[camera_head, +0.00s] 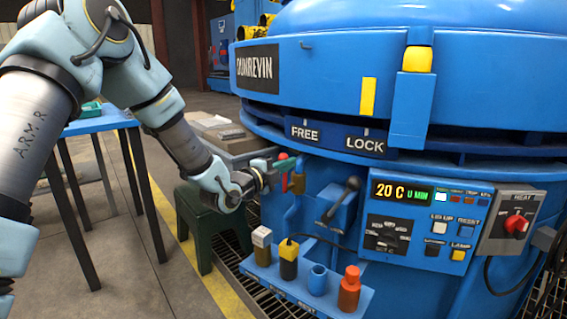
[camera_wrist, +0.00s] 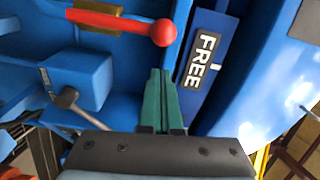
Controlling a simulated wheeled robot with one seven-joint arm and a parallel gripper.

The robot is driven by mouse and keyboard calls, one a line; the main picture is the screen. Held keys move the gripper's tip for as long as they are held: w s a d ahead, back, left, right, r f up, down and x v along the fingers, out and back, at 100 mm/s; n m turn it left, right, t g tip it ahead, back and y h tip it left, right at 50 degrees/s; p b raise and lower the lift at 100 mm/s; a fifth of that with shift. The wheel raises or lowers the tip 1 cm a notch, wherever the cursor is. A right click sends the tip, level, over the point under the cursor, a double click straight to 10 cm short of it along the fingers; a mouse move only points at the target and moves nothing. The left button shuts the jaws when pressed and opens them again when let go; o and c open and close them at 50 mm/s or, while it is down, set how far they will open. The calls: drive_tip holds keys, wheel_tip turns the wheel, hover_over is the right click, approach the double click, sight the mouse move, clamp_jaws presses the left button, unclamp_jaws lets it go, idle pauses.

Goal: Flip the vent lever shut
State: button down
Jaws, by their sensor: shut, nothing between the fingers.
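Two levers are on the blue furnace, and no label shows which is the vent lever. One is a red lever with a round red ball end (camera_wrist: 163,32), beside the FREE plate; it shows at the furnace's left side in the head view (camera_head: 283,158). The other is a dark lever on a blue box (camera_head: 343,200), its knob also in the wrist view (camera_wrist: 66,97). My gripper (camera_wrist: 160,72) has green fingers, shut and empty. Its tips point at the red ball, just short of it in the wrist view. In the head view my gripper (camera_head: 284,164) is beside the red lever; contact is unclear.
A blue shelf (camera_head: 265,275) with several small holders stands below the levers. The control panel (camera_head: 420,215) and a red-knob switch box (camera_head: 512,220) are to the right. A green stool (camera_head: 205,215) and blue table (camera_head: 100,122) stand left. A FREE and LOCK strip (camera_head: 335,137) is above.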

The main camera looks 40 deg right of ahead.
drive_tip(key=shift+w+d+f, duration=0.15)
drive_tip(key=shift+w, duration=0.85)
drive_tip(key=shift+w, duration=0.1)
drive_tip(key=shift+w+n, duration=0.3)
drive_tip(key=shift+n, duration=0.1)
